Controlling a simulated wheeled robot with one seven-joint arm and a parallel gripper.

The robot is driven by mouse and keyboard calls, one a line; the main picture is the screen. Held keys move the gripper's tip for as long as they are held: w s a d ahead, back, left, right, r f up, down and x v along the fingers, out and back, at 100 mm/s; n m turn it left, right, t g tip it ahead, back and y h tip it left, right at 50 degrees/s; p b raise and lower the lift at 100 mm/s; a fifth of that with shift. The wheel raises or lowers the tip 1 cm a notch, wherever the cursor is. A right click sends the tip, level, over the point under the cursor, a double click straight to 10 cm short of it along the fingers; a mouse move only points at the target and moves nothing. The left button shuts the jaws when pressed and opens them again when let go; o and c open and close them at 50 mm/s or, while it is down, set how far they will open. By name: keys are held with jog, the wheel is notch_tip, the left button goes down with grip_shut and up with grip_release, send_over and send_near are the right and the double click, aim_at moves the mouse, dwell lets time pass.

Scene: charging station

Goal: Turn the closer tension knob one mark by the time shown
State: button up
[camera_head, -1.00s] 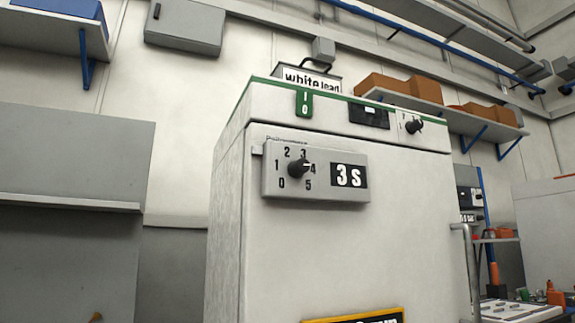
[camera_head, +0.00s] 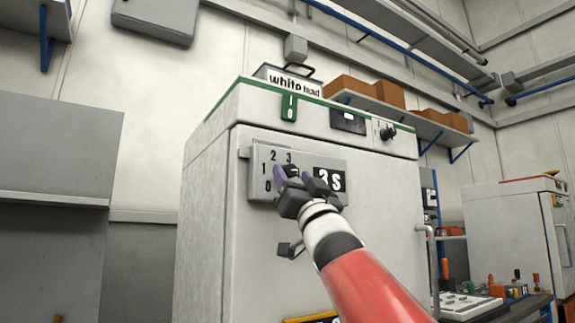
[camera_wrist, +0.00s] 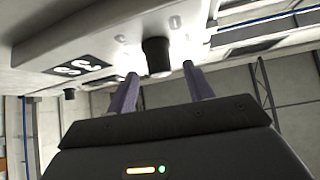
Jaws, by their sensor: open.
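The black tension knob (camera_wrist: 157,55) sits on a grey closer panel (camera_head: 322,160) on the front of a white cabinet. The panel has a dial printed from 0 to 5 and a display (camera_head: 329,180) reading "3 S". My gripper (camera_head: 294,177) is open in front of the dial. In the wrist view my gripper's (camera_wrist: 160,70) two purple fingers stand on either side of the knob, with gaps visible and their tips close to the panel. In the head view my gripper hides most of the knob and the higher numbers, so its pointer cannot be read.
The white cabinet (camera_head: 212,215) has a green switch (camera_head: 289,107) and a smaller dark knob (camera_head: 387,132) along its top edge. A metal handle (camera_head: 431,260) stands at its right side. A bench with tools and a tray (camera_head: 465,305) is at the lower right.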

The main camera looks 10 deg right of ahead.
jog(key=shift+p+x, duration=0.45)
jog(key=shift+x, duration=1)
jog(key=c, duration=1)
jog(key=shift+n+y, duration=0.4)
jog(key=shift+y, duration=0.1)
